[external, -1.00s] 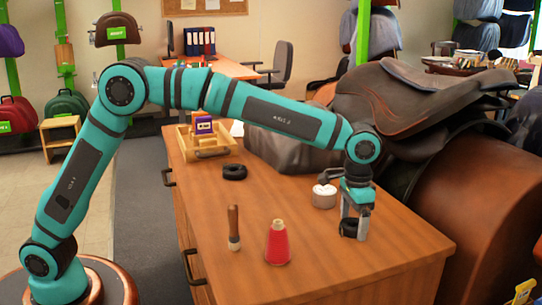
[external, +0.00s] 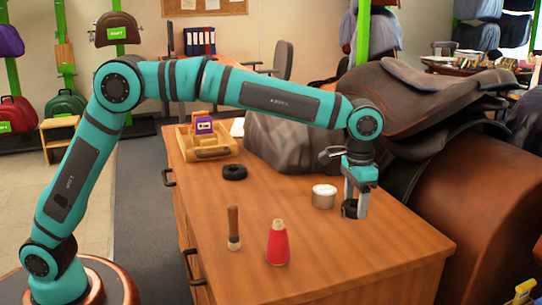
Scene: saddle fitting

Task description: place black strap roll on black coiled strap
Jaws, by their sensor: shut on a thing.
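My gripper (external: 354,206) points down over the right side of the wooden table. It is shut on a black strap roll (external: 350,209), which it holds above the table top. A black ring-shaped coil (external: 234,172), which looks like the black coiled strap, lies flat on the table to the left, in front of the wooden tray. My gripper is well to the right of this coil and apart from it.
A white-topped tin (external: 323,196) stands just left of my gripper. A red thread cone (external: 277,243) and a wooden-handled tool (external: 234,228) stand nearer the front. A wooden tray (external: 208,150) sits at the back left. A grey covered block (external: 295,142) and a saddle (external: 420,100) are behind. The table's middle is clear.

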